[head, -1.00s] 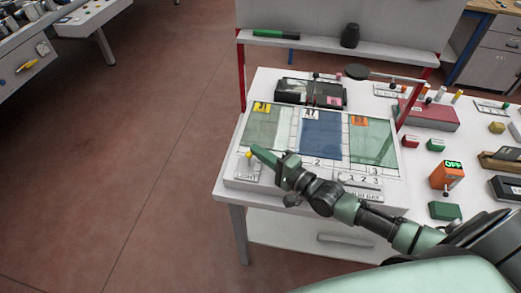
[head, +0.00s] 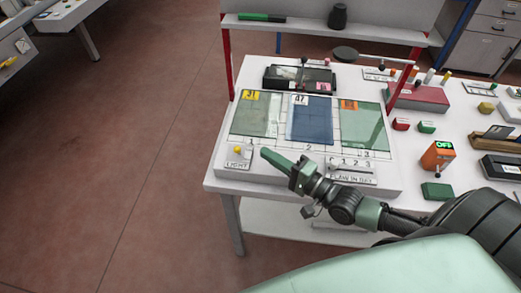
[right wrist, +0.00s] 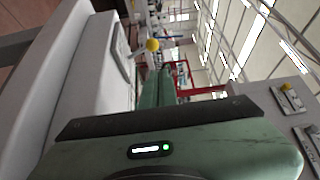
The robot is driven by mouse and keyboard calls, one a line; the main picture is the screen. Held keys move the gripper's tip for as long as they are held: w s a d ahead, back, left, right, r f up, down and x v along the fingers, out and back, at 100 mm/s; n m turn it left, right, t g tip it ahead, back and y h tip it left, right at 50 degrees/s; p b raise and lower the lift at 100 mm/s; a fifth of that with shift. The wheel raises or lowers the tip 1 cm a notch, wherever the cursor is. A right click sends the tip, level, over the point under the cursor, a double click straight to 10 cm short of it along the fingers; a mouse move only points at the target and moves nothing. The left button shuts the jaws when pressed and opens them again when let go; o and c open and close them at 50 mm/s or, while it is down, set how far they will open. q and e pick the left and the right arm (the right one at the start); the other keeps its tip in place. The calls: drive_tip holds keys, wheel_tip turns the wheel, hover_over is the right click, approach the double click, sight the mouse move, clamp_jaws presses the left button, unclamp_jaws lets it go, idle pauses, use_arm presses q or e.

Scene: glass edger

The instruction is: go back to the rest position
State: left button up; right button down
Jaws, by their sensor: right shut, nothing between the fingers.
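My right gripper (head: 275,158) is over the front left part of the white bench, just right of the yellow-knobbed light switch (head: 238,150). Its green fingers are together with nothing between them. In the right wrist view the shut fingers (right wrist: 160,88) point away from the camera, with the yellow knob (right wrist: 152,45) beside them, apart from them. The right arm reaches in from the right of the head view. My left gripper is not in view.
A white panel (head: 220,150) holds three glass sheets: green (head: 256,115), blue (head: 312,120) and green (head: 362,128). An orange box marked OFF (head: 437,157) and a green block (head: 437,191) stand right. A red-posted shelf (head: 390,35) stands behind. Floor is clear at left.

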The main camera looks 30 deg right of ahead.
drive_tip(key=shift+s, duration=0.15)
idle(0.4)
drive_tip(key=s+a+f+n+g+h, duration=0.2)
drive_tip(key=s+a+f+n+g, duration=0.4)
drive_tip(key=a+n, duration=0.25)
drive_tip(key=s+d+f+n+g+h, duration=0.1)
drive_tip(key=s+d+n+g+h, duration=0.2)
drive_tip(key=s, duration=0.3)
drive_tip(key=s+d+f+n+g+h, duration=0.1)
drive_tip(key=s+d+n+g+h, duration=0.25)
drive_tip(key=s, duration=0.35)
wheel_tip(320, 180, down, 27)
drive_tip(key=s+g, duration=0.2)
drive_tip(key=s+d+f+b, duration=0.1)
drive_tip(key=s+d+f, duration=0.1)
drive_tip(key=s+f, duration=1.5)
drive_tip(key=shift+d+g, duration=0.2)
drive_tip(key=shift+g, duration=0.25)
